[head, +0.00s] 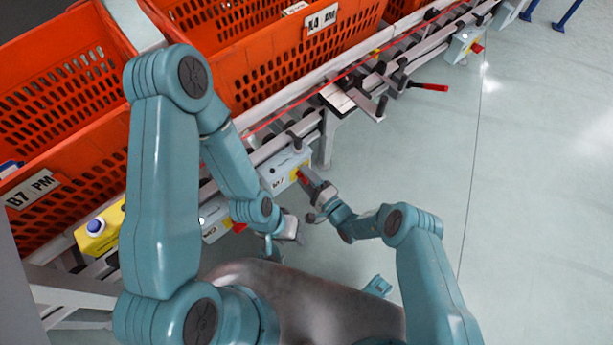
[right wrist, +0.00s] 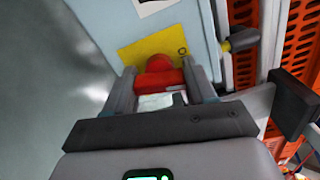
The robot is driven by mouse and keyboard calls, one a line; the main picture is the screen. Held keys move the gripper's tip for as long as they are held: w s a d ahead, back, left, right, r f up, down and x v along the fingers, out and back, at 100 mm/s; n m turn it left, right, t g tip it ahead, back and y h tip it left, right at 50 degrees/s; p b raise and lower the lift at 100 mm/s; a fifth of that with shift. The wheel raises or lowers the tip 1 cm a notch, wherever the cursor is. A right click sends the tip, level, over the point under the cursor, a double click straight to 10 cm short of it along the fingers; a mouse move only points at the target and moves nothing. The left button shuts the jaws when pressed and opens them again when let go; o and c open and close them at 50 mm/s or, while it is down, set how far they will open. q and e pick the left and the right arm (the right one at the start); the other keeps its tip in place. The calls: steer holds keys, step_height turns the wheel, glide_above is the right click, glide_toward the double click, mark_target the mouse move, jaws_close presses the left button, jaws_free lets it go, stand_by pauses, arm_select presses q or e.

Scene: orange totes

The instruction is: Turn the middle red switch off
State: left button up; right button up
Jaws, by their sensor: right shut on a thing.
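The middle red switch (right wrist: 158,76) sits on a yellow plate (right wrist: 152,52) on a pale grey box. In the head view this box (head: 283,168) hangs under the conveyor rail. My right gripper (head: 308,179) is at the switch's front. In the right wrist view my right gripper (right wrist: 160,80) has one finger on each side of the red knob and is shut on it. My left gripper (head: 290,228) hangs lower left of it, near another red switch (head: 239,227); its jaw opening is too small to tell.
Orange totes (head: 60,110) stand on the conveyor behind the switches. A third red switch (head: 478,47) is on a box at the far upper right. A red-handled lever (head: 428,87) sticks out from the rail. A yellow box with a blue button (head: 97,228) is at left. The floor at right is clear.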

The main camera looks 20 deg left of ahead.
steer(key=shift+n, duration=1.1)
steer(key=o, duration=1)
steer(key=shift+o, duration=0.2)
steer(key=shift+d+p, duration=0.1)
steer(key=shift+p, duration=0.25)
steer(key=p+v, duration=0.3)
steer(key=v, duration=1.3)
steer(key=shift+p, duration=0.3)
steer(key=shift+s+d, duration=0.1)
steer(key=shift+d, duration=0.05)
